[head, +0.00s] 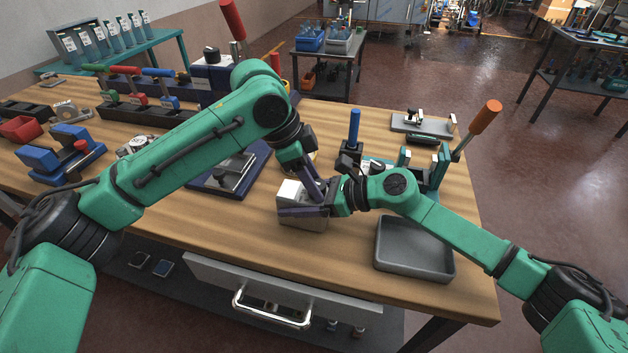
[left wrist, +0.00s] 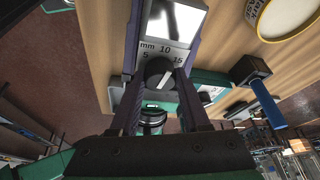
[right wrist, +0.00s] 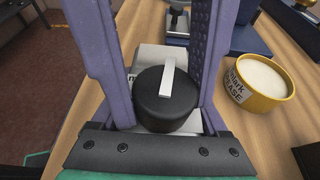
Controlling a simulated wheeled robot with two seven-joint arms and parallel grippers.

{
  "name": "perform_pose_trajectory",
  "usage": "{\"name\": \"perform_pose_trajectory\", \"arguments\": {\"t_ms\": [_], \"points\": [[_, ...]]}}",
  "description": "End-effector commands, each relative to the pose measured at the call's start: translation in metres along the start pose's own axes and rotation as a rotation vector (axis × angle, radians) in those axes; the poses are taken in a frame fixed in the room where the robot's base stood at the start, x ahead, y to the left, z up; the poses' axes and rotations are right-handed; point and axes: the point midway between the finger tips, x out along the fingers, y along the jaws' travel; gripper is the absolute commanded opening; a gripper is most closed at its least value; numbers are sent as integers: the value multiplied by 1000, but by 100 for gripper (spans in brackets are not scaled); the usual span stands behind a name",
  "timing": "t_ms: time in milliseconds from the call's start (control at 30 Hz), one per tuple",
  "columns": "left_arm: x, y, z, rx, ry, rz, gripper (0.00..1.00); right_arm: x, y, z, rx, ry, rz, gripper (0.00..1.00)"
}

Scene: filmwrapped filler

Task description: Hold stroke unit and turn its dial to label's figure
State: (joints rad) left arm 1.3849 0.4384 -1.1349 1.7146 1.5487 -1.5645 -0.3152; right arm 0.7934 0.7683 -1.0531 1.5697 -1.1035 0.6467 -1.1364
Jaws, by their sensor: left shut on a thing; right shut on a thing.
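The stroke unit (head: 302,220) is a pale grey block near the front middle of the bench. My left gripper (head: 308,198) is shut on its body. In the left wrist view the unit's face (left wrist: 177,52) carries "mm" and the figures 5, 10 and 15 around a dark dial (left wrist: 157,72). The right wrist view shows the black round dial (right wrist: 167,98) with a pale pointer bar between the fingers of my right gripper (right wrist: 160,45), which is shut on it. The unit's bright top (left wrist: 175,20) is washed out; I cannot read a label figure there. The pointer's exact reading is unclear.
A grey tray (head: 388,262) lies right of the unit. A yellow grease tin (right wrist: 240,95) stands beside it. Behind are a blue-handled tool (head: 354,128) and a green press with an orange handle (head: 486,117). A dark blue fixture (head: 212,187) stands to the left.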

Motion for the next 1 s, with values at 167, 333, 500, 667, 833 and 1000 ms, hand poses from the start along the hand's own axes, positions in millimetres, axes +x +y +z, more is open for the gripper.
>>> {"name": "perform_pose_trajectory", "arguments": {"t_ms": [167,333,500,667,833,1000], "points": [[0,0,-1,0,4,-2,0,0,1,1,0,-1,2,5],[0,0,-1,1,5,-2,58,0,1,1,0,-1,3,5],[0,0,-1,1,3,0,77,0,1,0,1,-1,1,5],[0,0,-1,1,1,1,77,0,0,0,1,-1,0,5],[0,1,0,3,0,3,77,0,0,0,2,-1,-1,5],[0,-1,0,92,-2,41,77,0,-1,0,2,-1,-2,5]]}}
